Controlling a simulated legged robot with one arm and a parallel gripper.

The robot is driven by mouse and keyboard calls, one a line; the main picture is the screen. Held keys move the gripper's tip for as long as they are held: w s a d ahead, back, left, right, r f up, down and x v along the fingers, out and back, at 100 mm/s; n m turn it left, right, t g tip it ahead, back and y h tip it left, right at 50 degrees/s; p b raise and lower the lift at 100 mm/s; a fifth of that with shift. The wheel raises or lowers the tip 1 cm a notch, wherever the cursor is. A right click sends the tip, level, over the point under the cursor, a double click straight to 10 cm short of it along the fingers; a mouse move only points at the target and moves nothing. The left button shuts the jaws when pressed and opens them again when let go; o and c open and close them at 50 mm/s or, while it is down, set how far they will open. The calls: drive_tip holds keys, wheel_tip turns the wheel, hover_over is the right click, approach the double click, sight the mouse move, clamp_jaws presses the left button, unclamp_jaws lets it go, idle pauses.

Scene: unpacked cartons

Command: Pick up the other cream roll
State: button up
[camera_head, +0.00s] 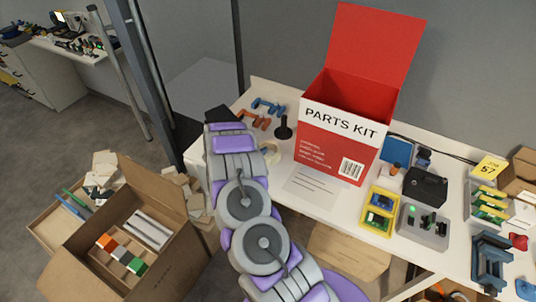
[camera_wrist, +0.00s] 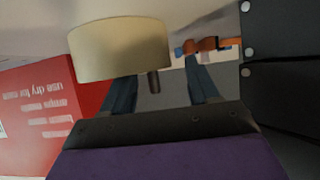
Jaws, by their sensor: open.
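A cream roll (camera_head: 271,153) lies on the white table just right of my arm in the head view, partly hidden by the arm. In the wrist view a cream roll (camera_wrist: 122,48) looms large and covers the tip of the left finger; I cannot tell whether it is the same roll. My gripper (camera_wrist: 158,70) is open, its two dark blue fingers apart. No roll is seen held; contact with the roll cannot be judged. In the head view the fingers are hidden, and only a dark part of the wrist end shows.
The red PARTS KIT box (camera_head: 338,142) stands right of the roll and also shows in the wrist view (camera_wrist: 40,110). A black stamp-like piece (camera_head: 284,127), orange clamps (camera_head: 252,119) and blue clamps (camera_head: 268,106) lie behind. An open carton (camera_head: 160,267) stands on the floor.

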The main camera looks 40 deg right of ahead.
sight(259, 147)
drive_tip(key=x, duration=0.3)
drive_tip(key=shift+w+d+f, duration=0.1)
drive_tip(key=shift+d+f, duration=0.05)
drive_tip(key=shift+d, duration=0.05)
drive_tip(key=shift+c, duration=0.3)
drive_tip(key=shift+a, duration=0.1)
clamp_jaws()
